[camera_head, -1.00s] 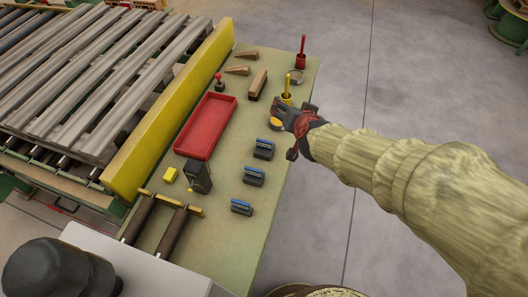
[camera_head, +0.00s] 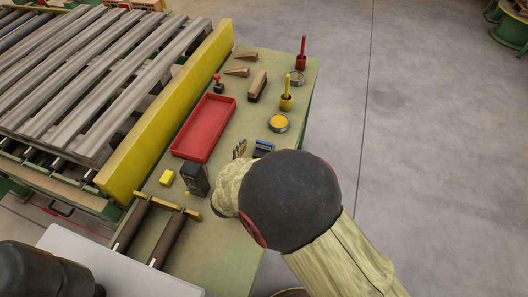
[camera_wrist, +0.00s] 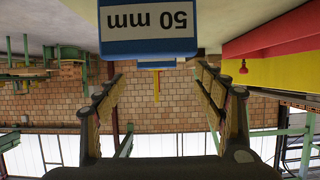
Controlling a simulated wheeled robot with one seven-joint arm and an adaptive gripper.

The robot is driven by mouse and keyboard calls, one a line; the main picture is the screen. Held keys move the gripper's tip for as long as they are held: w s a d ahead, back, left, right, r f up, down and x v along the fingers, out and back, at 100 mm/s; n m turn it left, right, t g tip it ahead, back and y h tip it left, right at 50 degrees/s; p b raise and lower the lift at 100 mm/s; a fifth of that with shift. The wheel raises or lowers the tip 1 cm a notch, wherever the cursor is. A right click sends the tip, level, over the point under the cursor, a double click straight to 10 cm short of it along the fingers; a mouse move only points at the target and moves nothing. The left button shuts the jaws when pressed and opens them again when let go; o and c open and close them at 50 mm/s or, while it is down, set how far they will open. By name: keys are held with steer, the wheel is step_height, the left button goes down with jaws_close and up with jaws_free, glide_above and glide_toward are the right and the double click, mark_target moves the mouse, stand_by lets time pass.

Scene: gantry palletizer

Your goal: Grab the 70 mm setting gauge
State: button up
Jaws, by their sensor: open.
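A blue-topped gauge block (camera_head: 264,147) stands on the green bench in the head view; its label is not readable there. In the wrist view, a blue gauge block with a white label reading "50 mm" (camera_wrist: 148,22) fills the upper middle, upside down.
A red tray (camera_head: 234,101) lies left of the gauges, with a black device (camera_head: 195,180) and a yellow block (camera_head: 167,178) near it. A round yellow-topped tin (camera_head: 278,123), yellow holder (camera_head: 286,100) and red holder (camera_head: 301,62) stand farther back. A yellow beam (camera_head: 165,119) borders the bench.

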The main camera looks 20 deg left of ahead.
mark_target(263, 143)
steer(key=x, duration=0.1)
steer(key=b+x, duration=0.1)
steer(key=x, duration=0.1)
steer(key=b+x, duration=0.1)
steer(key=shift+w+d+f, duration=0.15)
steer(key=shift+d+f, duration=0.1)
steer(key=shift+d, duration=0.05)
steer(key=shift+w+a, duration=0.1)
steer(key=shift+w, duration=0.35)
steer(key=shift+c, duration=1.4)
steer(key=c, duration=1.5)
jaws_close()
